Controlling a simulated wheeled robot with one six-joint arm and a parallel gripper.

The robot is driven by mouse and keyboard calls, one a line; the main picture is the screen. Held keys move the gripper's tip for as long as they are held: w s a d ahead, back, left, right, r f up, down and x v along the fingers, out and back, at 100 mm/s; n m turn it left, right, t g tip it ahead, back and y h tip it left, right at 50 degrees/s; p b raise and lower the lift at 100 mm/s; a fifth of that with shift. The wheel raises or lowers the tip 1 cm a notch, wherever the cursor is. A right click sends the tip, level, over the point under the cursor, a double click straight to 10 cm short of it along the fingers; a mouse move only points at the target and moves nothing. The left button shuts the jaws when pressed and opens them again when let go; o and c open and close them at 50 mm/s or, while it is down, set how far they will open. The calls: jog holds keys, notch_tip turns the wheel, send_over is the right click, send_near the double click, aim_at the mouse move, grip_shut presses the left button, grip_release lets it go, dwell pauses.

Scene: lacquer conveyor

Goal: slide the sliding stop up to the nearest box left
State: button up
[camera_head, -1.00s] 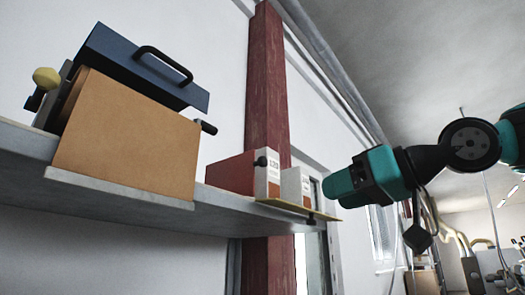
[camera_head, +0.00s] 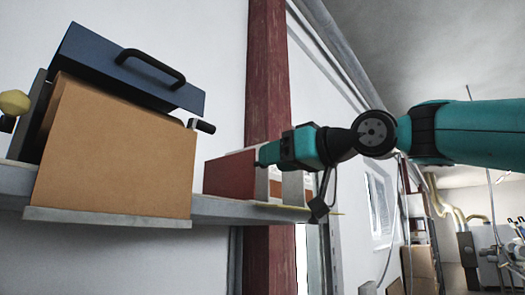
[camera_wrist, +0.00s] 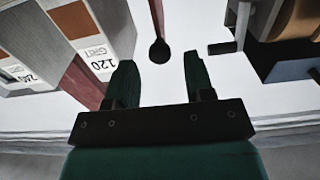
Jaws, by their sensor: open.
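A dark ball knob (camera_wrist: 160,50) on a thin reddish stem, seemingly the sliding stop's handle, shows in the wrist view beyond and between my fingertips. My gripper (camera_wrist: 162,72) is open and empty, its two green fingers apart. In the head view, my gripper (camera_head: 264,160) reaches left over the shelf and covers the knob and part of the boxes. A reddish-brown block (camera_head: 229,175) stands beside it; whether it belongs to the stop is unclear. White boxes stand close by: one marked 120 (camera_wrist: 85,30), another marked 240 (camera_wrist: 20,78).
A cardboard box (camera_head: 115,150) stands on the grey shelf (camera_head: 215,207) at the left, beside a blue housing (camera_head: 115,65) with a black handle. A black-ended peg (camera_head: 202,126) sticks out there. A red post (camera_head: 266,70) rises behind the shelf.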

jog(key=shift+p+x, duration=0.55)
jog(key=shift+x, duration=1.35)
grip_shut()
jog(key=w+d+p, duration=0.1)
jog(key=w, duration=0.1)
jog(key=w+d+p, duration=0.1)
jog(key=w+d, duration=0.1)
jog(key=shift+w+d+r, duration=0.1)
jog(key=shift+d+r, duration=0.05)
jog(key=shift+r, duration=0.05)
jog(key=shift+w+d+f, duration=0.15)
jog(key=shift+w+d, duration=0.2)
grip_release()
